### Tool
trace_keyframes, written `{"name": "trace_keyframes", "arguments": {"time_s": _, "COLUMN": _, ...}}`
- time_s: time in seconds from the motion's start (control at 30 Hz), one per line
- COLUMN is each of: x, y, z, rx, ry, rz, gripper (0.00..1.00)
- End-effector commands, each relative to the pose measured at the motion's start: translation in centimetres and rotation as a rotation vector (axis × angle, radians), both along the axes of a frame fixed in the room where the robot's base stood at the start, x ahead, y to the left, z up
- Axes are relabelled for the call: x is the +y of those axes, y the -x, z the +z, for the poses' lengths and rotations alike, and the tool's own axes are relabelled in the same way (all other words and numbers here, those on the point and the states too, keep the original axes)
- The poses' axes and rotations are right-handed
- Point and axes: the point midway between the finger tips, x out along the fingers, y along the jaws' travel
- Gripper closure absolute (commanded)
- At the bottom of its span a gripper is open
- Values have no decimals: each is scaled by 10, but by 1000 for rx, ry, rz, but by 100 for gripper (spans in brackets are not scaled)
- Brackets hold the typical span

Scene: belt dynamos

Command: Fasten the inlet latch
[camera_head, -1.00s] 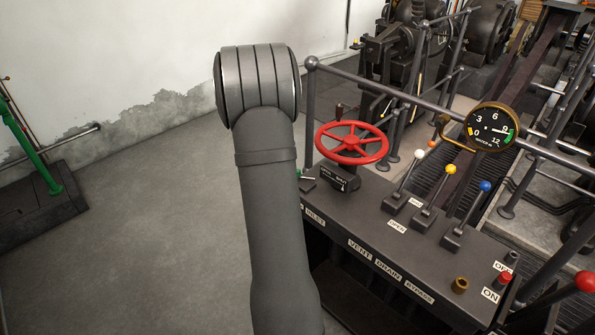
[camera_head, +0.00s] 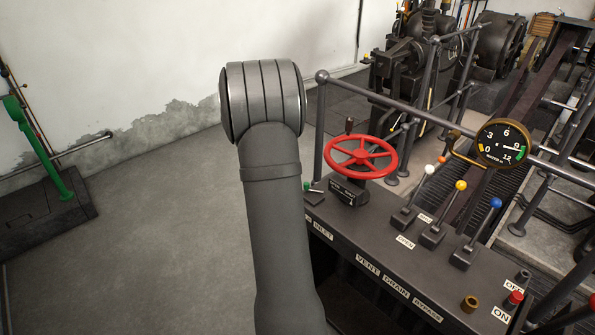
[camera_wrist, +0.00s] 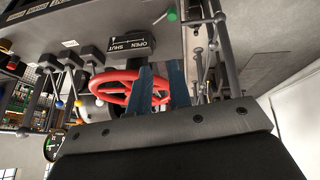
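The inlet latch appears to be a small lever with a green knob (camera_head: 307,186) at the far left end of the dark control panel, above the INLET label (camera_head: 323,228). In the wrist view, the green knob (camera_wrist: 171,15) is at the top, on a thin rod by the OPEN/SHUT plate (camera_wrist: 132,43). My gripper (camera_wrist: 164,78) shows two blue fingers, apart with nothing between them. It is clear of the knob, and the red handwheel (camera_wrist: 130,90) lies behind and left of the fingers. In the head view my arm hides the gripper.
The red handwheel (camera_head: 360,157) stands beside the latch. Levers with white (camera_head: 429,170), yellow (camera_head: 461,185) and blue (camera_head: 495,203) knobs stand farther right. A grey rail (camera_head: 420,108) and a pressure gauge (camera_head: 504,143) rise behind. The floor left of my arm is open.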

Motion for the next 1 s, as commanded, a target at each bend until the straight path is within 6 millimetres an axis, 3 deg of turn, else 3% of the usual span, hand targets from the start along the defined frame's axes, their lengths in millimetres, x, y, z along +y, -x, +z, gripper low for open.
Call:
{"name": "trace_keyframes", "arguments": {"time_s": 0.1, "x": -10, "y": 5, "z": -35, "rx": 63, "ry": 163, "rz": 60, "gripper": 100}}
{"name": "trace_keyframes", "arguments": {"time_s": 0.2, "x": -19, "y": 8, "z": -60, "rx": 107, "ry": 318, "rz": 124, "gripper": 100}}
{"name": "trace_keyframes", "arguments": {"time_s": 0.5, "x": -26, "y": 9, "z": -117, "rx": 201, "ry": 765, "rz": 367, "gripper": 100}}
{"name": "trace_keyframes", "arguments": {"time_s": 0.67, "x": -15, "y": 7, "z": -144, "rx": 220, "ry": 989, "rz": 529, "gripper": 100}}
{"name": "trace_keyframes", "arguments": {"time_s": 1.0, "x": 37, "y": 8, "z": -200, "rx": 182, "ry": 1376, "rz": 897, "gripper": 100}}
